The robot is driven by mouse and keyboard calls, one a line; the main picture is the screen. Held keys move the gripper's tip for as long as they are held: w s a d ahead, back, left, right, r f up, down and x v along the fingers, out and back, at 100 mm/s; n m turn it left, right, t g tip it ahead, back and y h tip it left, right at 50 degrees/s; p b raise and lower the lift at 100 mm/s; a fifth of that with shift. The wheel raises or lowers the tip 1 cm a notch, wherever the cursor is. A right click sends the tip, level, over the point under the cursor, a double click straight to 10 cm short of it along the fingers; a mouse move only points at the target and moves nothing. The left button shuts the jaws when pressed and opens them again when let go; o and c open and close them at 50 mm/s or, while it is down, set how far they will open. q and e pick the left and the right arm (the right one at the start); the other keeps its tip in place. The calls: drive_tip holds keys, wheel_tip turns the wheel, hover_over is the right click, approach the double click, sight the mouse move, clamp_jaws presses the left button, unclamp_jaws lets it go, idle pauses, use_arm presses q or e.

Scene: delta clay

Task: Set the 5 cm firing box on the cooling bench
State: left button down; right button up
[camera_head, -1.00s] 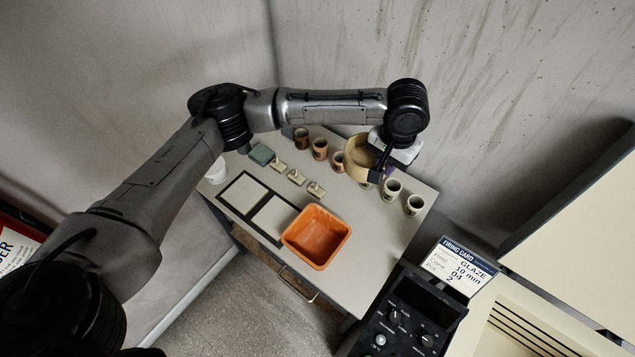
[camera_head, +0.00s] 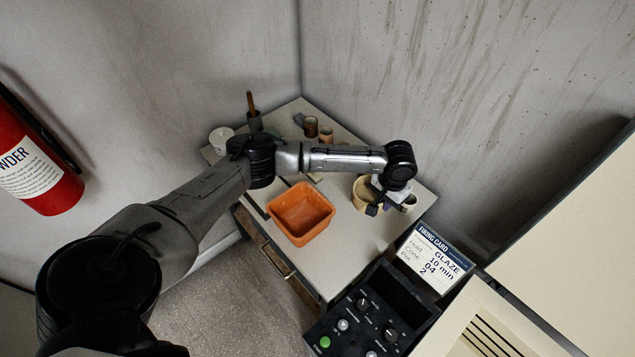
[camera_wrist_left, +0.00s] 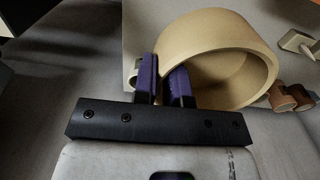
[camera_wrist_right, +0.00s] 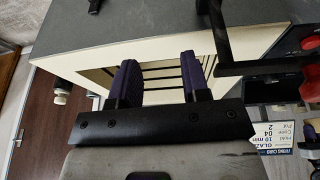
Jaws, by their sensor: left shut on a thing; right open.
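The firing box, a round tan open-topped vessel, shows in the head view (camera_head: 364,195) over the right part of a pale bench (camera_head: 345,262). It fills the upper part of the left wrist view (camera_wrist_left: 215,25). My left gripper (camera_head: 376,203) is shut on its wall; its purple fingertips also show in the left wrist view (camera_wrist_left: 163,75). I cannot tell whether the box touches the bench top. My right gripper (camera_wrist_right: 160,78) is open and empty in the right wrist view, in front of a pale slotted unit (camera_wrist_right: 155,55).
An orange bin (camera_head: 300,213) stands on the bench, left of the box. Brown cups (camera_head: 311,126) and a white pot (camera_head: 221,138) stand farther back. A pale cup (camera_head: 408,203) is close right of the box. A firing card (camera_head: 435,258) and control panel (camera_head: 370,318) are nearer.

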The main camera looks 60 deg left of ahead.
use_arm(q)
drive_tip(key=d+f, duration=0.1)
drive_tip(key=f, duration=0.1)
drive_tip(key=w+d+f+b, duration=0.1)
drive_tip(key=f, duration=0.1)
drive_tip(key=d+f+b, duration=0.1)
drive_tip(key=f, duration=0.1)
drive_tip(key=shift+w+f, duration=0.15)
drive_tip(key=shift+f, duration=0.6)
drive_tip(key=shift+f+b, duration=0.55)
drive_tip(key=shift+f, duration=1.35)
use_arm(e)
drive_tip(key=f, duration=0.3)
drive_tip(key=shift+w+a+f, duration=0.1)
drive_tip(key=shift+a+f, duration=0.1)
drive_tip(key=shift+f, duration=0.1)
use_arm(q)
drive_tip(key=c, duration=1.2)
unclamp_jaws()
drive_tip(key=shift+f, duration=0.1)
